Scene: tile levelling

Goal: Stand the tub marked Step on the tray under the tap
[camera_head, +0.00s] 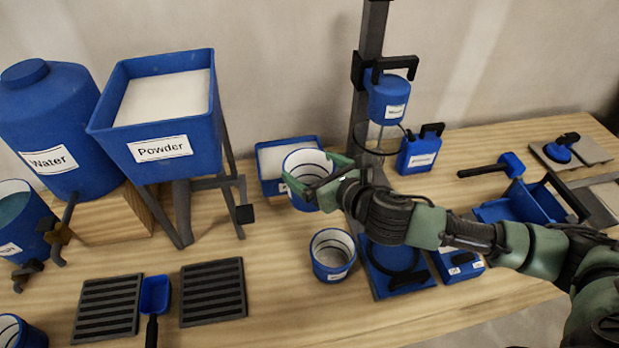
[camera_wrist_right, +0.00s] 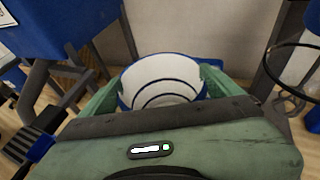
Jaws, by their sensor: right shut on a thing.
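My right gripper (camera_head: 310,180) is shut on a blue tub with a white inside (camera_head: 307,166) and dark rings, held above the table. The tub also shows between the fingers in the right wrist view (camera_wrist_right: 163,82). No label shows on it. A second, similar tub (camera_head: 333,255) stands on the table below, its label too small to read. The tank marked Water (camera_head: 45,130) stands at the left with a tap (camera_head: 65,215) low on its side. Two dark slatted trays (camera_head: 108,308) (camera_head: 212,292) lie in front. My left gripper is not in view.
A Powder hopper (camera_head: 160,120) on grey legs stands beside the Water tank. A blue scoop (camera_head: 154,295) lies between the trays. Another tub (camera_head: 20,333) is cut off at the lower left. A mixing stand (camera_head: 368,60) rises behind my right arm.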

